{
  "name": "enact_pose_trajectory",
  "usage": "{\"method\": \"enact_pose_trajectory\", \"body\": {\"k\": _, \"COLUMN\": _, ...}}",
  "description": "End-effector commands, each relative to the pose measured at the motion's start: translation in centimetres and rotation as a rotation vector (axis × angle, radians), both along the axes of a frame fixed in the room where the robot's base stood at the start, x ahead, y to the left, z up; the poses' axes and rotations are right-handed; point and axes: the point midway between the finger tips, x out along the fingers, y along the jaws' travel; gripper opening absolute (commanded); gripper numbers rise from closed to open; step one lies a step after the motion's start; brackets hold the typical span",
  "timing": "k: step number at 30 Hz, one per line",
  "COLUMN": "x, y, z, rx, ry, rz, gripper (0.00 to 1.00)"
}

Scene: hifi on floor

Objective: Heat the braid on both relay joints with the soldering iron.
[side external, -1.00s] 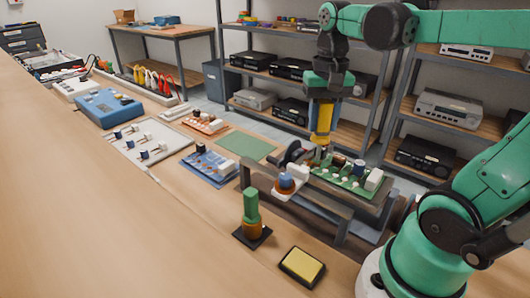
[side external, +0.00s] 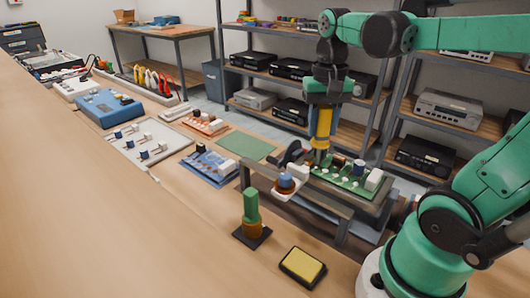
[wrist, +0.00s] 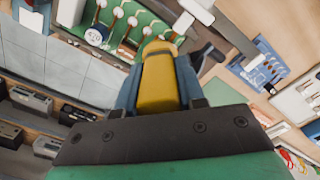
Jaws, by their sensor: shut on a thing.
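My gripper (side external: 322,112) is shut on a yellow-handled tool (side external: 321,128), which looks like the soldering iron. It points down over the green circuit board (side external: 345,182), at the board's left part; I cannot tell whether its tip touches. In the wrist view the yellow handle (wrist: 159,84) fills the jaws and hides the tip. The board (wrist: 165,8) lies beyond it at the top, with several round pale joints (wrist: 133,21). The board rests on a dark raised fixture (side external: 300,204). I cannot make out the braid or tell which joints are the relay's.
A green upright handle in a dark-based stand (side external: 251,216) and a yellow sponge tray (side external: 302,267) stand in front. A white block with an orange-and-blue knob (side external: 287,183) sits left of the board. A blue board (side external: 209,167) and green mat (side external: 246,146) lie further left.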

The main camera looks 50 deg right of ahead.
Motion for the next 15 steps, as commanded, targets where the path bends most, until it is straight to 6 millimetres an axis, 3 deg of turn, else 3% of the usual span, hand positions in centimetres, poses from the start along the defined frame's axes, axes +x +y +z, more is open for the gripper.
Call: {"method": "enact_pose_trajectory", "body": {"k": 15, "x": 0.01, "y": -0.01, "z": -0.45, "rx": 0.0, "ry": 0.0, "rz": 0.0, "gripper": 0.0}}
